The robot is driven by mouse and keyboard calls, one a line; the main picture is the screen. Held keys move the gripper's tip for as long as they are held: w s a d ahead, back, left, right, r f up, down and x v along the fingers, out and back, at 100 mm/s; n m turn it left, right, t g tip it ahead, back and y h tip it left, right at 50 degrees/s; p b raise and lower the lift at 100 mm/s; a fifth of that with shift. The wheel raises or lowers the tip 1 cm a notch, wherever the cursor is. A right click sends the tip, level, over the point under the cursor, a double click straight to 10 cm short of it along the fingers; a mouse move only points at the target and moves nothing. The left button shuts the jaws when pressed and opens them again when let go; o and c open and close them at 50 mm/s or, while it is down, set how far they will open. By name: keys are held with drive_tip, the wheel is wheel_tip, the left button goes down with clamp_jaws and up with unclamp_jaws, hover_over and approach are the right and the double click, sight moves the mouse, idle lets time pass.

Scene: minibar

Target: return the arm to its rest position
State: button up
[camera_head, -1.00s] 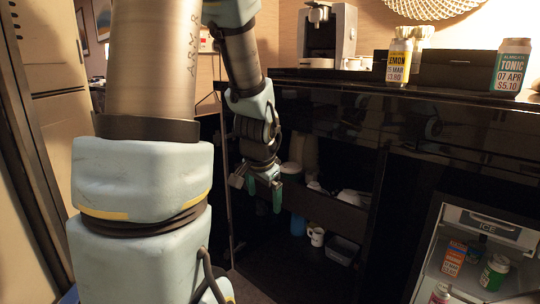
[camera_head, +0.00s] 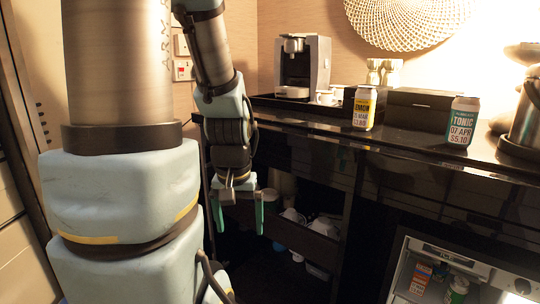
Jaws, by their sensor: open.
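My gripper (camera_head: 239,216) hangs below my arm, pointing down, in the left middle of the head view. Its two green fingers are spread apart with nothing between them. It is in front of the dark open cabinet, lower than the counter top. My arm's large links fill the left side of the view and hide what lies behind them.
The black counter (camera_head: 420,165) holds a coffee machine (camera_head: 318,62), a lemon can (camera_head: 364,108), a tonic can (camera_head: 461,122) and a dark box (camera_head: 420,105). Below are a shelf (camera_head: 290,238) with cups and an open fridge (camera_head: 440,255) with cans. A kettle (camera_head: 526,118) stands at right.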

wheel_tip(320, 180, up, 18)
drive_tip(key=p, duration=1.5)
drive_tip(key=shift+f, duration=0.2)
drive_tip(key=shift+c, duration=0.2)
